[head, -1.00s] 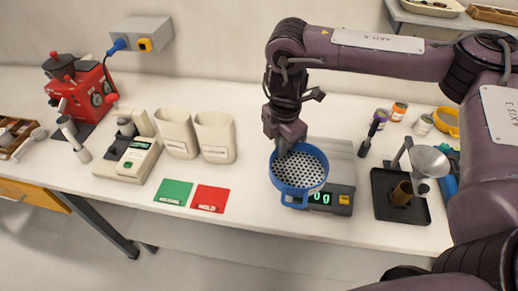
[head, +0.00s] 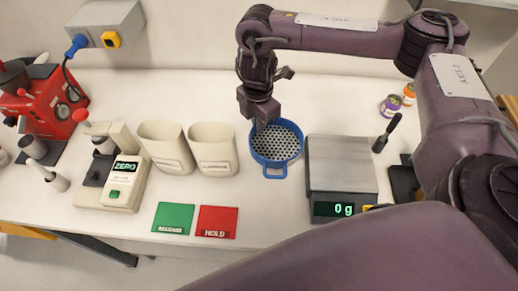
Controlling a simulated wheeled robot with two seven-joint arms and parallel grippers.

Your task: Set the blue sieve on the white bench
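The blue sieve (head: 276,165), with a perforated metal plate inside its blue rim, is over the white bench (head: 275,205), between the right cream bin and the scale. It looks level and at or very close to the bench top; I cannot tell whether it touches. My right gripper (head: 261,122) comes from above and is shut on the sieve's back-left rim. The fingertips are partly hidden against the rim. My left gripper is not in view.
The scale (head: 340,160) stands close to the sieve's right, empty, reading 0 g. Two cream bins (head: 165,148) (head: 213,150) stand to its left. Green (head: 173,217) and red (head: 217,220) cards lie in front. A zeroing device (head: 112,180) and red machine (head: 45,105) are farther left.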

